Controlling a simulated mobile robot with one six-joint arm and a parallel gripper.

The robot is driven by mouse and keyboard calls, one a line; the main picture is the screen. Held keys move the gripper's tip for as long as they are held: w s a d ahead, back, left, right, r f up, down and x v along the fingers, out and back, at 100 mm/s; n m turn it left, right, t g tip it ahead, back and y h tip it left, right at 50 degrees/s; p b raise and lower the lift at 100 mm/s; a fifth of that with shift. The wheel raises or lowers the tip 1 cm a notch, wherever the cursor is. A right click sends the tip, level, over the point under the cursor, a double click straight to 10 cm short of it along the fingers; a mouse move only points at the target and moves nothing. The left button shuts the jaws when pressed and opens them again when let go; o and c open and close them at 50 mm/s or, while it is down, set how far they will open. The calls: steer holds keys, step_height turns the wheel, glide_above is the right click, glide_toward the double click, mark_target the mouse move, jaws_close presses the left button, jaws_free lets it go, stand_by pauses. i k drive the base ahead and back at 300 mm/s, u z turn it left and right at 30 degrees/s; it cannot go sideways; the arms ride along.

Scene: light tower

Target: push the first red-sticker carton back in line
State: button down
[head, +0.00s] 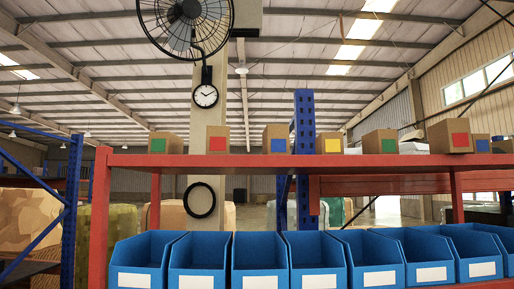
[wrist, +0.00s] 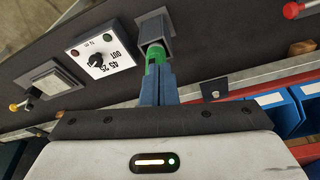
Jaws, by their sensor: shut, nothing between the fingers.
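A small brown carton with a red sticker (head: 217,139) stands on the red top shelf, left of centre, between the green-sticker carton (head: 165,143) and the blue-sticker carton (head: 277,138). A second red-sticker carton (head: 450,136) stands at the right; it looks larger and turned, with its side showing. My gripper (wrist: 157,72) shows only in the wrist view, with its blue-grey fingers shut together. A green piece (wrist: 155,52) sits at the fingertips, inside the mouth of a square grey socket (wrist: 154,30). My gripper is not near any carton in view.
A yellow-sticker carton (head: 330,143) and another green-sticker carton (head: 380,142) share the red shelf (head: 250,161). Several blue bins (head: 257,255) stand below it. The wrist view shows a dark panel with a dial box (wrist: 100,55) and a red knob (wrist: 292,10).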

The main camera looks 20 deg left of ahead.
mark_target(217, 140)
steer(key=z, duration=0.1)
steer(key=k, duration=1.7)
steer(key=u, duration=1)
steer(key=i, duration=1.65)
steer(key=u, duration=0.05)
